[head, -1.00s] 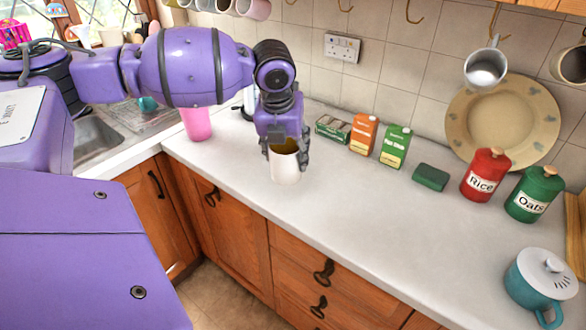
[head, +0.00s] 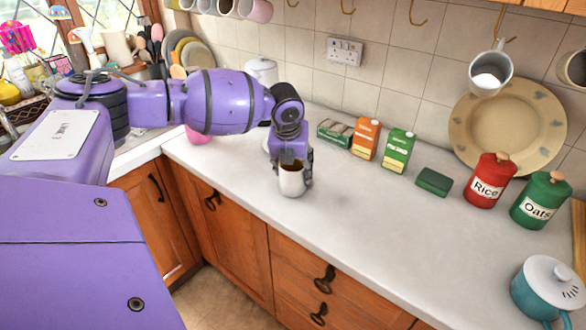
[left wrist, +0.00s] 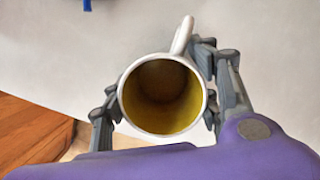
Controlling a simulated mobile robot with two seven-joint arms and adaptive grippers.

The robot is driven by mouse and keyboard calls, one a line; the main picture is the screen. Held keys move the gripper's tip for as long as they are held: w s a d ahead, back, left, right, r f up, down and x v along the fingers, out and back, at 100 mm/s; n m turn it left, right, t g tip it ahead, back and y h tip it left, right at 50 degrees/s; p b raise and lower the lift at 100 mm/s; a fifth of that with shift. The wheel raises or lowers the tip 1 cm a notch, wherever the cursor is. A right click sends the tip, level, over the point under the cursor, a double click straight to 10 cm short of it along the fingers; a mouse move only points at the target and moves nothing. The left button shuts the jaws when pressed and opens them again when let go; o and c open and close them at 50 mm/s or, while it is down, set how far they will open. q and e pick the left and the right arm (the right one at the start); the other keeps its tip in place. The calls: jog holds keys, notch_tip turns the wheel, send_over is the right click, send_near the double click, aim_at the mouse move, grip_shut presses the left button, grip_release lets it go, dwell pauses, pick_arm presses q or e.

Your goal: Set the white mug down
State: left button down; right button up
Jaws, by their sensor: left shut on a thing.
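The white mug (head: 291,183) is upright above or on the pale worktop (head: 390,235), near its front edge. I cannot tell whether its base touches the surface. My left gripper (head: 293,171) points down and is shut on the mug, a finger on either side. In the left wrist view I look down into the mug (left wrist: 150,135), which has a yellow-brown inside. Its handle (left wrist: 183,35) points away from my wrist, beside a finger. My right gripper is not in view.
Behind the mug are a green box (head: 334,132), an orange carton (head: 366,138), a green carton (head: 397,150) and a green sponge (head: 434,181). Red Rice (head: 488,182) and green Oats (head: 540,201) canisters and a teal pot (head: 548,289) are right. The worktop between is clear.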

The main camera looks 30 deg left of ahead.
pick_arm(q)
jog(key=c, duration=0.6)
grip_release()
jog(key=shift+c, duration=0.2)
jog(key=v, duration=1.2)
jog(key=shift+p, duration=0.35)
jog(key=shift+d, duration=0.1)
